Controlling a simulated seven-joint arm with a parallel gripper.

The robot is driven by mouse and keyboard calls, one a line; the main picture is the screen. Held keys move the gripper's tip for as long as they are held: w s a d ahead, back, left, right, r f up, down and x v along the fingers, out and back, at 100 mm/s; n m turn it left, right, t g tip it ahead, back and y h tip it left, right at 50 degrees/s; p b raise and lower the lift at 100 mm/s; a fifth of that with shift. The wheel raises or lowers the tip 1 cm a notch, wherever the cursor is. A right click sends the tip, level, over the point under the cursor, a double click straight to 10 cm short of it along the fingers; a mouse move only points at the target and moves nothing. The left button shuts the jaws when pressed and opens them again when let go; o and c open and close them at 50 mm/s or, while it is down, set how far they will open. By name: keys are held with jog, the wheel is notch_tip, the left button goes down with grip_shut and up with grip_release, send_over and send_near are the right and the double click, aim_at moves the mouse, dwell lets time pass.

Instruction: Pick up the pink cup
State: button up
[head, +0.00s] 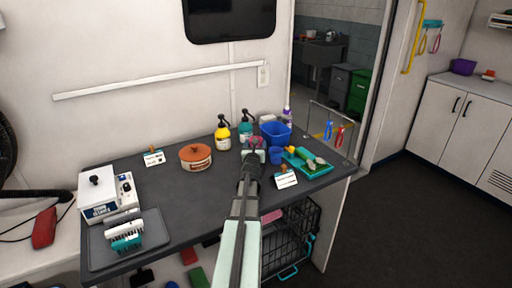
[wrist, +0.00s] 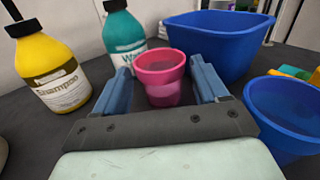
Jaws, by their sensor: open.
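The pink cup (wrist: 160,78) stands upright on the dark counter in the wrist view. My gripper (wrist: 161,80) is open, with one blue-grey finger on each side of the cup; I cannot tell whether either finger touches it. In the head view my gripper (head: 254,150) reaches over the counter and hides most of the cup; a bit of pink (head: 257,142) shows between the fingers.
A yellow shampoo bottle (wrist: 51,69) and a teal bottle (wrist: 124,33) stand left of and behind the cup. A large blue tub (wrist: 220,38) is behind right, and a blue cup (wrist: 287,110) is close on the right. A green tray (head: 307,163) lies farther right.

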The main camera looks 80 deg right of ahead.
jog(key=d, duration=0.3)
jog(key=shift+w, duration=0.25)
jog(key=shift+c, duration=0.3)
jog(key=c, duration=0.8)
jog(key=shift+r, duration=0.1)
